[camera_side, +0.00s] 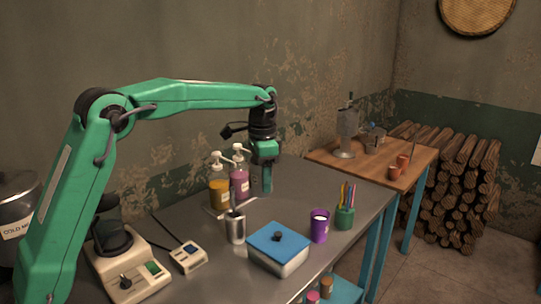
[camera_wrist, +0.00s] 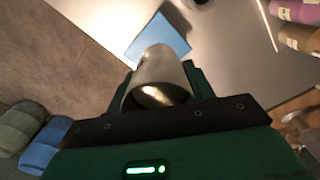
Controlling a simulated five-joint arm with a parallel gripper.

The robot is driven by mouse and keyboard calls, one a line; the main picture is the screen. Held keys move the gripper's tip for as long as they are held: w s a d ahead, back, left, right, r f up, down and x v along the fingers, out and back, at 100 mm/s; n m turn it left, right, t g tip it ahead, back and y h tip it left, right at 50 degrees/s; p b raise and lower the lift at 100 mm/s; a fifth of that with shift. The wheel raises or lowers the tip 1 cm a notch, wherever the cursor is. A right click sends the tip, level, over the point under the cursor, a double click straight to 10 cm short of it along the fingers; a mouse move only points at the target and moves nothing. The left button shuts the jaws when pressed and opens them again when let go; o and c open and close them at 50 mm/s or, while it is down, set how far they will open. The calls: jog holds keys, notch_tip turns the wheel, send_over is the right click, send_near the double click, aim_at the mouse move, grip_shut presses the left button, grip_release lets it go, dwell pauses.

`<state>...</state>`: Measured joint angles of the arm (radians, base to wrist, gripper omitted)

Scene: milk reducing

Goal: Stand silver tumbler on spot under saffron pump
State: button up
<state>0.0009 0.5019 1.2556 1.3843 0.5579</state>
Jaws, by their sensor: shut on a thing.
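The silver tumbler (camera_wrist: 160,72) is between my gripper's (camera_wrist: 164,80) green fingers in the wrist view, its mouth towards the camera. In the side view my gripper (camera_side: 267,186) points down above the table, right of the pumps, and I cannot make out the tumbler there. The saffron pump (camera_side: 219,194) is an amber bottle with a white top at the back of the table. A pink-purple pump (camera_side: 240,184) stands just right of it. A pale-edged strip (camera_side: 221,213) lies in front of the pumps; the spot itself is not clear.
A blue-lidded box (camera_side: 279,242), purple cup (camera_side: 319,227) and green pencil pot (camera_side: 345,214) stand to the right. A small device (camera_side: 188,257) lies at left. The table behind the box is mostly clear.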

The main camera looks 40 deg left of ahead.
jog(key=s+n, duration=0.6)
jog(key=s, duration=0.2)
jog(key=shift+s+r, duration=0.15)
jog(key=shift+r, duration=0.3)
jog(key=s+f, duration=0.4)
jog(key=f, duration=0.1)
jog(key=shift+f, duration=0.2)
jog(key=shift+s+r, duration=0.1)
jog(key=shift+r, duration=0.05)
notch_tip(320, 180, up, 5)
jog(key=w+a+n, duration=0.5)
jog(key=a+n, duration=0.1)
jog(key=a, duration=0.5)
jog(key=w+a+n, duration=0.4)
jog(key=a+n, duration=0.2)
jog(key=a, duration=0.4)
notch_tip(320, 180, down, 21)
jog(key=shift+a+r, duration=0.1)
jog(key=shift+a, duration=0.05)
jog(key=shift+w, duration=0.4)
